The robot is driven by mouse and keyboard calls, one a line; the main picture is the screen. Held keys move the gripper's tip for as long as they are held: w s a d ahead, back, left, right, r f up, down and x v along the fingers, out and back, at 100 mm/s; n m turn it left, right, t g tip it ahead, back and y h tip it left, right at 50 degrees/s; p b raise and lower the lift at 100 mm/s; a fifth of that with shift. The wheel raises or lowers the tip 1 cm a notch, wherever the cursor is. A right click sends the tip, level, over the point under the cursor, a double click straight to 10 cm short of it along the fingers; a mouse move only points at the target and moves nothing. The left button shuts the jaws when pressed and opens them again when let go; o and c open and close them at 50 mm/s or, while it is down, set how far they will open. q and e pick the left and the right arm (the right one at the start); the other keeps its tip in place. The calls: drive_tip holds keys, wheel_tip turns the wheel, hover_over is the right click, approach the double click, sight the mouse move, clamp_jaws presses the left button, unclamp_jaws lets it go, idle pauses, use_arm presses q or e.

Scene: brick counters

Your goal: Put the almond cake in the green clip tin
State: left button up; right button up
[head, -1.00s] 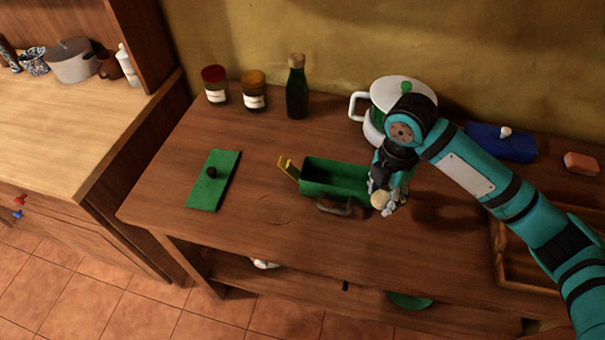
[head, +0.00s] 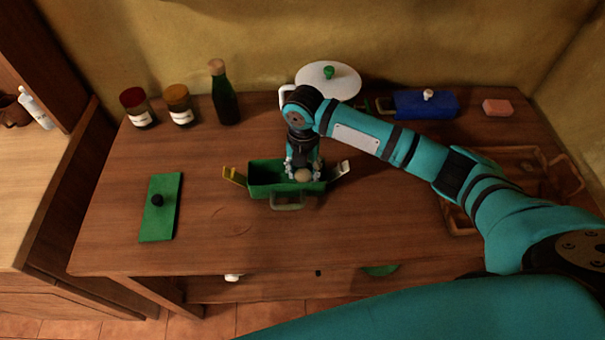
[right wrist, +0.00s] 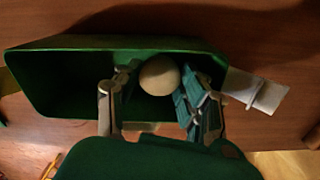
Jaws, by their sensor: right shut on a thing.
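The green clip tin (head: 262,187) stands open on the wooden table, with a yellow clip at its left end, a pale clip at its right end and a handle in front. The almond cake (head: 303,175) is a small pale round thing. My right gripper (head: 304,168) is shut on it at the right part of the tin's opening. In the right wrist view the cake (right wrist: 159,75) shows between the fingers, against the tin's dark inside (right wrist: 75,85); its exact height is hard to tell. My left gripper is not in view.
A green lid with a black knob (head: 160,222) lies left of the tin. Two jars (head: 138,110) and a dark green bottle (head: 224,95) stand behind. A white-lidded pot (head: 335,78), a blue box (head: 425,105), a pink block (head: 496,107) and a wooden tray (head: 462,221) are to the right.

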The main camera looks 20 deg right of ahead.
sight(303, 174)
drive_tip(key=shift+f, duration=0.95)
drive_tip(key=o, duration=0.7)
drive_tip(key=shift+f, duration=0.1)
drive_tip(key=shift+c, duration=0.2)
wheel_tip(303, 174, up, 12)
drive_tip(key=b, duration=0.1)
drive_tip(key=shift+s, duration=0.1)
